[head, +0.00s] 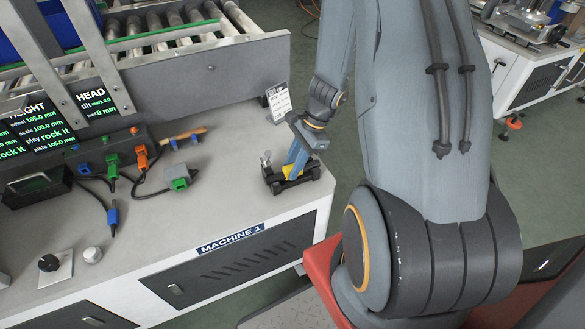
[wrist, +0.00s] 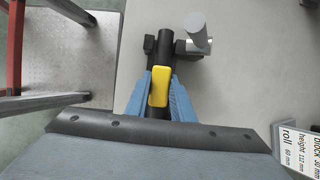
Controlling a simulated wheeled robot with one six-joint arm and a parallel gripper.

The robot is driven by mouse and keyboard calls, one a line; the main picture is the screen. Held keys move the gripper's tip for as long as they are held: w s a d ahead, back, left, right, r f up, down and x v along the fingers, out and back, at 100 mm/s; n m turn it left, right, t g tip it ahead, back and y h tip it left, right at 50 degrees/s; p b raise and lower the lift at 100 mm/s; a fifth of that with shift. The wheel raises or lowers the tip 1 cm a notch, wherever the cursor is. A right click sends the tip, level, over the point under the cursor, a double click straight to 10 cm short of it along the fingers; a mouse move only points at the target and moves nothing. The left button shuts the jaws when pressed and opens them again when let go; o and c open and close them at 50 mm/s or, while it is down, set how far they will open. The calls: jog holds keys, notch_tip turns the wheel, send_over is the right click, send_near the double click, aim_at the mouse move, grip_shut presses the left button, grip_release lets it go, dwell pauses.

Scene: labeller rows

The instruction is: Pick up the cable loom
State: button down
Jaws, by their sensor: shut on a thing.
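Black cables with coloured plugs lie on the bench at the left in the head view. They include an orange plug (head: 142,158), a green plug (head: 113,165) and a blue plug (head: 113,213). A grey connector with a green end (head: 182,180) lies nearer the middle. My gripper (head: 294,166) is apart from them, at the bench's right end. Its blue fingers are shut on a yellow piece (wrist: 160,87) on a black fixture (head: 303,184). A silver knob (wrist: 197,28) stands beside the fixture. The fingers hide part of the fixture.
A bench labelled Machine 1 (head: 230,238) carries a roller conveyor behind a grey rail (head: 205,70). A brown-handled tool (head: 188,136) lies near the cables. A printed card (head: 279,101) stands behind my gripper.

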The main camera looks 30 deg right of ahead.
aim_at(288, 167)
jog(key=shift+r, duration=0.65)
notch_tip(288, 167, up, 2)
jog(key=shift+r, duration=0.1)
jog(key=s+p, duration=0.3)
jog(key=s, duration=1.4)
jog(key=shift+s+a, duration=0.35)
jog(key=shift+a, duration=0.05)
